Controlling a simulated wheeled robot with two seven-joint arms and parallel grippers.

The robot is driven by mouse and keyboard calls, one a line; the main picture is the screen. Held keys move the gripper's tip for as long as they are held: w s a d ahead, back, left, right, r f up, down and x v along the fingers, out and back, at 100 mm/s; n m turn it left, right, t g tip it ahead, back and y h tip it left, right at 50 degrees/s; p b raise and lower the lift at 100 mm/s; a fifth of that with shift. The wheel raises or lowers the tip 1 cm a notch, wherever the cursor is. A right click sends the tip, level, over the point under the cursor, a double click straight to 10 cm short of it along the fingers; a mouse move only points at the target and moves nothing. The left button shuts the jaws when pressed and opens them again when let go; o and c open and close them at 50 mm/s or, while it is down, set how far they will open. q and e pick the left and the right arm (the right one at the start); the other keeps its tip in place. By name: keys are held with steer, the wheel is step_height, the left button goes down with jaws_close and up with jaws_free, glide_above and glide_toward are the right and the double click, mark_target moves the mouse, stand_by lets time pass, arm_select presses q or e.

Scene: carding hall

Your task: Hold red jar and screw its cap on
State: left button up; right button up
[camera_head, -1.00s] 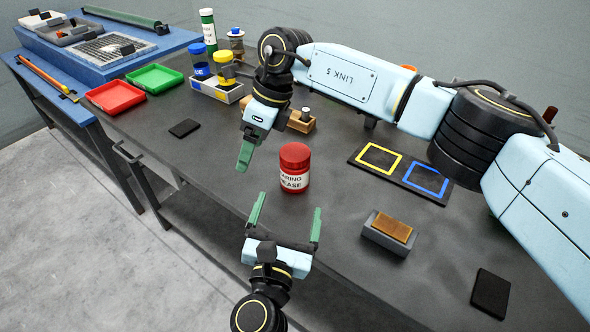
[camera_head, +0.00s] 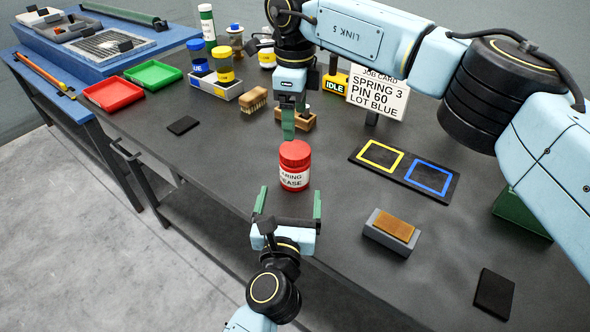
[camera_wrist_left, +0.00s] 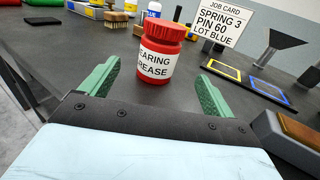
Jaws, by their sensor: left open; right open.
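The red jar (camera_head: 294,180) stands upright on the dark bench, with a white label and its red cap (camera_head: 295,153) on top. I cannot tell how tightly the cap sits. In the left wrist view the jar (camera_wrist_left: 154,65) stands ahead of the open jaws, roughly between their lines. My left gripper (camera_head: 289,205) is open and empty, just on the near side of the jar, its green fingers pointing at it. My right gripper (camera_head: 288,130) points down just above and behind the cap. It is open; only one green finger shows clearly.
A brush (camera_head: 253,99) and a wooden block (camera_head: 297,118) lie behind the jar. A job card (camera_head: 378,95) stands behind right. A board with yellow and blue squares (camera_head: 404,172) and a grey block (camera_head: 391,233) lie right. Red (camera_head: 113,94) and green (camera_head: 153,74) trays are left.

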mark_target(295, 166)
arm_select(q)
steer(key=w, duration=0.6)
steer(key=w+d, duration=0.1)
steer(key=w, duration=0.3)
steer(key=shift+w, duration=0.1)
steer(key=shift+c, duration=0.2)
steer(key=c, duration=1.5)
jaws_close()
arm_select(e)
steer(key=n, duration=0.9)
steer(key=shift+n, duration=0.4)
steer(key=n, duration=0.3)
steer(key=shift+n, duration=0.3)
steer(key=n, duration=0.4)
steer(key=shift+n, duration=0.3)
